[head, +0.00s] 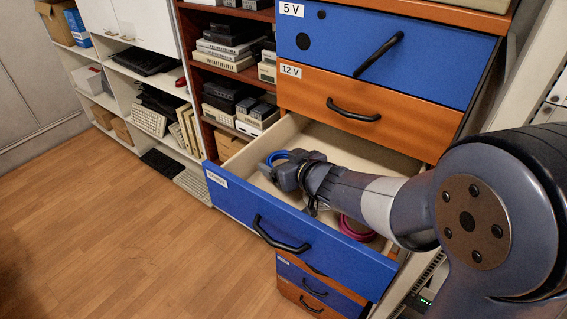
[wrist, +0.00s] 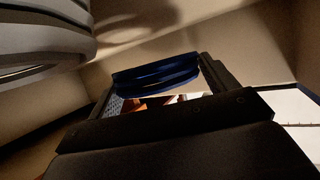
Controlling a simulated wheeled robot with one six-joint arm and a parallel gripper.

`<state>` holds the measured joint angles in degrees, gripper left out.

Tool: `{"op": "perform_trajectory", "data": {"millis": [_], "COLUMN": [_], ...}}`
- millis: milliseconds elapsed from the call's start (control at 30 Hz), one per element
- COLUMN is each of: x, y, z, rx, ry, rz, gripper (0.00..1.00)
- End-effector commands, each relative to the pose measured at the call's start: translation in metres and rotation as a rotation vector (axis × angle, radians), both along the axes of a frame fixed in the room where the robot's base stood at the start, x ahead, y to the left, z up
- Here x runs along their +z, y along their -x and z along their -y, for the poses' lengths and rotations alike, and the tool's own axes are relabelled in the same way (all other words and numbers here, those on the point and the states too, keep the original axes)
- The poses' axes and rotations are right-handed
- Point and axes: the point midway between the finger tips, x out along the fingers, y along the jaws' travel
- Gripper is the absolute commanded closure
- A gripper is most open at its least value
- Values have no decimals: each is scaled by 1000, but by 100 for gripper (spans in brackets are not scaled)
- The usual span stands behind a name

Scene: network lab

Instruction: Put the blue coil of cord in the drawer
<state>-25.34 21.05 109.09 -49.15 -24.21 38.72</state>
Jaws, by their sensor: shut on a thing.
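The blue coil of cord (head: 277,155) shows as a small blue loop at the end of my gripper (head: 282,165) in the head view. In the wrist view the coil (wrist: 155,76) lies between the two fingers of my gripper (wrist: 158,80), which is shut on it. The drawer (head: 335,257) has a blue front with a black handle and is pulled open. My gripper and the coil are over or inside the left back part of its pale interior; the exact height is hard to tell. My arm hides much of the drawer's inside.
A pink coil (head: 352,232) lies in the drawer, partly behind my arm. Above are a shut orange drawer labelled 12 V (head: 330,100) and a shut blue one labelled 5 V (head: 400,45). Shelves of devices (head: 230,60) stand at the left. The wooden floor (head: 110,230) is clear.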

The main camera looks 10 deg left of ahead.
Motion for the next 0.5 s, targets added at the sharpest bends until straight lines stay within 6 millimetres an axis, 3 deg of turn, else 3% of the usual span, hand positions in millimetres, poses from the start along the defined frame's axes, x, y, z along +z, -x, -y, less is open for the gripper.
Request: {"op": "perform_trajectory", "data": {"millis": [500], "x": [-13], "y": [0], "z": [0], "rx": [0], "ry": [1], "rz": [-1], "gripper": [42]}}
